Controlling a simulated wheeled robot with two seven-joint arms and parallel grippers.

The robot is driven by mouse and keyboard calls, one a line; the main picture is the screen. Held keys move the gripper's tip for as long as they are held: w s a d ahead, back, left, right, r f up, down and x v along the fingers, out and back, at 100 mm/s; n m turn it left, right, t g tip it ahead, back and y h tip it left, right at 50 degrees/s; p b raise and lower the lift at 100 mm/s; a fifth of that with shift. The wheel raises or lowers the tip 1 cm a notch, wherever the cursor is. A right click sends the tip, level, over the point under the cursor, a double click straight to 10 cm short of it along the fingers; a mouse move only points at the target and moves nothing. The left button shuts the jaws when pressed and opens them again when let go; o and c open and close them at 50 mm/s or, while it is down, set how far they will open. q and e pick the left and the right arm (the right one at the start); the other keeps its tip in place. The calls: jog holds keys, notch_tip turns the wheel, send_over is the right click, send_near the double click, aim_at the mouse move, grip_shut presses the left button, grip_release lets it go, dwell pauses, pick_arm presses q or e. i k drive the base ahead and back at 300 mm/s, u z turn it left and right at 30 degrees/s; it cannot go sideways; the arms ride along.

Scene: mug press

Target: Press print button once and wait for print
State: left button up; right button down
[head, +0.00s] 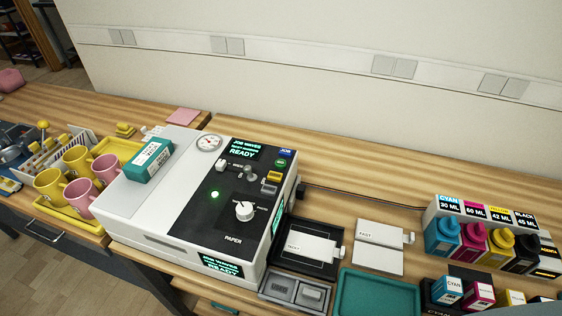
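The printing machine (165,215) is a white box with a black control panel (225,218) on the table. Its top screen (246,149) and front screen (222,265) both read "JOB WAVES" and "READY". A round green button (281,163) sits at the panel's upper right, below a blue "JOB" label (285,153); its own lettering is too small to read. A green lamp (214,195) glows on the panel. A white dial (244,211) and small levers (222,166) are also on it. Neither gripper shows in the head view.
A teal box (150,160) lies on the machine's top. Yellow and pink mugs (78,158) stand on a yellow tray (62,217) at left. Ink bottles (473,240) stand at right. A teal tray (380,294) and card holders (378,246) lie right of the machine.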

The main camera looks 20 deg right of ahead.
aim_at(280, 164)
jog(key=k, duration=0.5)
jog(key=u, duration=1.6)
jog(key=i, duration=1.6)
jog(key=z, duration=2.4)
